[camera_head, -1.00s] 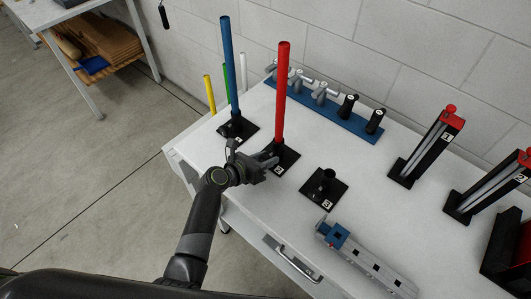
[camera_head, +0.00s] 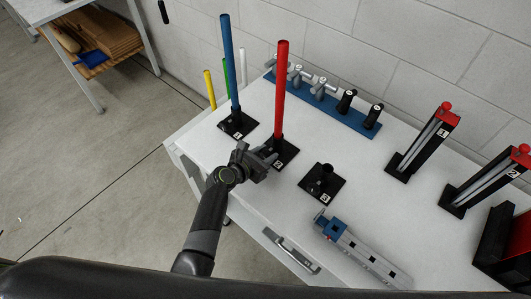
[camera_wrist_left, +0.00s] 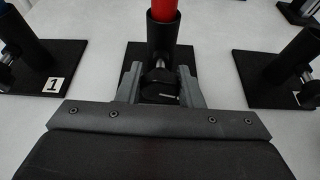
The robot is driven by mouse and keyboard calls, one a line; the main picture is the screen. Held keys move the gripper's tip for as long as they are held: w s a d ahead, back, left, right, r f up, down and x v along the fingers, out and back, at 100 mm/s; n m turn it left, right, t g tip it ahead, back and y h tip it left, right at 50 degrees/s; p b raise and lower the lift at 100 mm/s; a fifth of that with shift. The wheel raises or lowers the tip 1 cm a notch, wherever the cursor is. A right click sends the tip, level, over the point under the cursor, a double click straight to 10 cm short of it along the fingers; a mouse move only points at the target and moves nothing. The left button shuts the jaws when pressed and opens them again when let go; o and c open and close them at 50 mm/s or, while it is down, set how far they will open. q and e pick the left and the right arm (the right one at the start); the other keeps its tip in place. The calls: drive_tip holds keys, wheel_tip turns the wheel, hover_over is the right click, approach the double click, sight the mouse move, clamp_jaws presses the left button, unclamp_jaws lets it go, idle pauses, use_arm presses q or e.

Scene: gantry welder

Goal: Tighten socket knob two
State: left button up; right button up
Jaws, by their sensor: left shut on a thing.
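Socket two is a black upright holder on a square black base (camera_head: 290,158) marked 2, with a red tube (camera_head: 281,90) standing in it. In the left wrist view, the red tube (camera_wrist_left: 165,9) rises from the black socket (camera_wrist_left: 162,38) in the middle. The dark knob (camera_wrist_left: 159,84) is on the near side of this socket. My left gripper (camera_head: 265,158) reaches it from the front left; in the left wrist view its fingers (camera_wrist_left: 160,78) stand either side of the knob, shut on it. The head view hides the knob behind the gripper. My right gripper is not seen.
Socket one's base (camera_head: 238,124), with a blue tube (camera_head: 230,65), stands to the left. The empty socket three (camera_head: 322,182) stands to the right. A blue tool rack (camera_head: 330,113) is behind. A grey rail with a blue block (camera_head: 334,229) lies at the front.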

use_arm(q)
drive_tip(key=o, duration=1)
drive_tip(key=shift+c, duration=0.2)
drive_tip(key=v, duration=1.7)
drive_tip(key=shift+a+r, duration=0.2)
drive_tip(key=shift+s, duration=0.1)
